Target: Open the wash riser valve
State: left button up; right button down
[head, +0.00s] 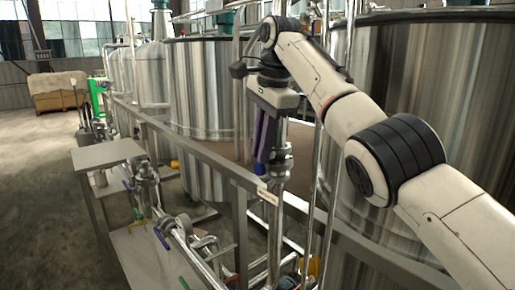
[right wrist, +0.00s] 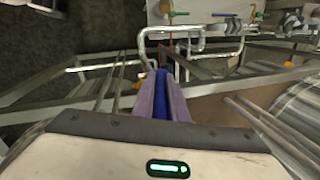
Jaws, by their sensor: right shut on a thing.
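The wash riser valve appears to be the flanged metal fitting (head: 281,162) on a vertical pipe in the head view, with a small label below it. My right gripper (head: 262,166) points down beside this fitting, at its left. In the right wrist view its purple fingers (right wrist: 162,88) are shut on a long blue handle (right wrist: 161,100). The handle lies between the fingers, and much of it is hidden by them. The link between handle and valve body is not clear. My left gripper is not in view.
Large steel tanks (head: 200,110) stand behind a grey rail frame (head: 190,146). Lower left are pipes with another blue-handled valve (head: 160,238) and a small metal table (head: 107,154). Thin vertical pipes (head: 328,200) stand close right of the gripper. Open floor (head: 35,190) lies at left.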

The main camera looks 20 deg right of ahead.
jog(key=shift+d, duration=0.15)
jog(key=c, duration=1.9)
grip_release()
jog(key=shift+o, duration=0.7)
